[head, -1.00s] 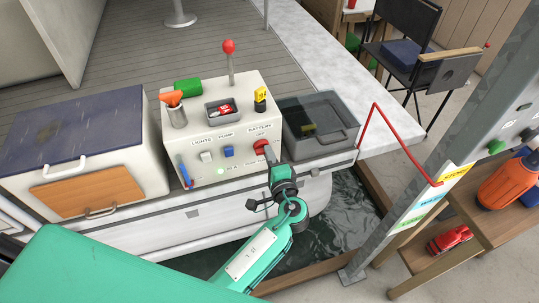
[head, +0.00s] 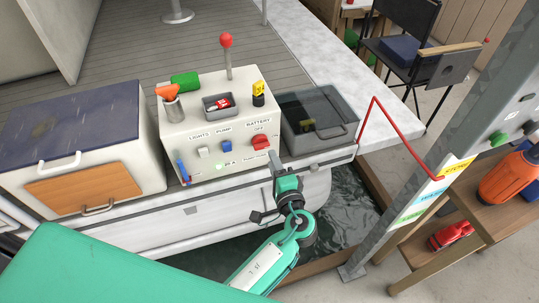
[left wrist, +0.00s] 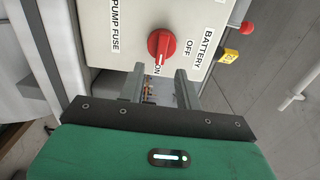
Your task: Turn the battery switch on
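The battery switch is a red rotary knob (head: 261,142) on the right of the cream console's front, under the BATTERY and OFF labels. In the left wrist view the knob (left wrist: 161,45) has its grip and white mark pointing at the ON label, away from OFF. My left gripper (head: 276,166) is just in front of and below the knob, apart from it. In the left wrist view its two fingers (left wrist: 158,86) are spread with nothing between them. My right gripper is not in view.
The cream console (head: 180,150) also has a lights switch (head: 204,152), a blue pump switch (head: 226,146) and a red-topped lever (head: 226,42). A dark bin (head: 318,122) stands right of it.

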